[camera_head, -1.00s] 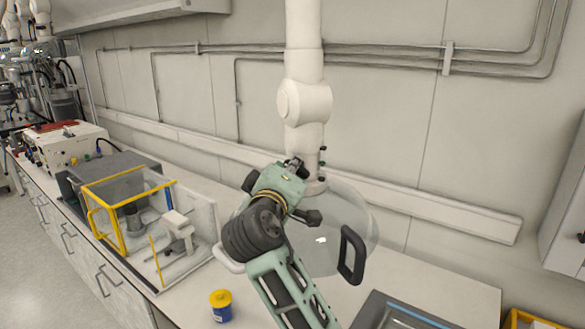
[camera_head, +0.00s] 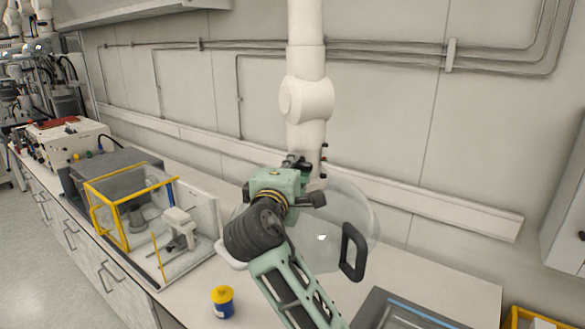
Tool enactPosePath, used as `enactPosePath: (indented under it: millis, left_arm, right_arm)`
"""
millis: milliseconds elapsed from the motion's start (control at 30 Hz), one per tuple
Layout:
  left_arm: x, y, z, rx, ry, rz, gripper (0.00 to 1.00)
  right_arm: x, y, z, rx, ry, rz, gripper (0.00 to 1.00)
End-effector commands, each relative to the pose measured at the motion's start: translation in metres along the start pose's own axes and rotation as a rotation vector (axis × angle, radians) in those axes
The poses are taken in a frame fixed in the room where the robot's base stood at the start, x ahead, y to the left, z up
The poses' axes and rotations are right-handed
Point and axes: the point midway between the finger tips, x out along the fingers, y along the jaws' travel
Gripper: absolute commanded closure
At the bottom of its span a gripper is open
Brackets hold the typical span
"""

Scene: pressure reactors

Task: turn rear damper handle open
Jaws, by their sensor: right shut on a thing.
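A white extraction arm (camera_head: 305,99) hangs down in front of the wall, with a round joint partway along it and a clear domed hood (camera_head: 340,215) at its lower end. A black loop handle (camera_head: 353,252) sits on the hood's right side. My right arm reaches up from below, and its gripper (camera_head: 299,162) is at the lower end of the white tube, just above the hood. It is shut on a small part there, likely the damper handle, which is mostly hidden behind the gripper and wrist. My left gripper does not show.
A yellow-framed clear enclosure (camera_head: 127,213) with lab equipment stands on the bench to the left. A blue jar with a yellow lid (camera_head: 222,302) is near the front edge. A dark flat device (camera_head: 395,312) lies at the front right. The bench right of the hood is clear.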

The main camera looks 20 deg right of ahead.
Motion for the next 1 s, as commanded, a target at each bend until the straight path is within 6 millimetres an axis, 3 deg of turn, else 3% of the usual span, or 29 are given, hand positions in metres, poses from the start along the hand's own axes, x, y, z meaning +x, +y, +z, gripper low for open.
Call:
enactPosePath:
  millis: [300, 333, 500, 833, 1000]
  left_arm:
    - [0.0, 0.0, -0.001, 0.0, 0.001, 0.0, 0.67]
    - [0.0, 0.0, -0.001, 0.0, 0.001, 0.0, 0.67]
    - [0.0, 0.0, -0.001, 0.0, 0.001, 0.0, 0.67]
    - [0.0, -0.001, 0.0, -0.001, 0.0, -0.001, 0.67]
    - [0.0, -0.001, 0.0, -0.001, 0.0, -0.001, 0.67]
  right_arm:
    - [0.0, -0.001, 0.0, -0.003, -0.001, -0.002, 1.0]
    - [0.0, -0.001, 0.0, -0.002, -0.001, -0.002, 0.79]
    - [0.0, -0.001, 0.0, -0.002, -0.001, -0.001, 0.66]
    - [-0.003, 0.0, 0.0, 0.0, 0.0, 0.0, 0.66]
    - [-0.025, -0.001, -0.001, 0.0, 0.002, 0.0, 0.66]
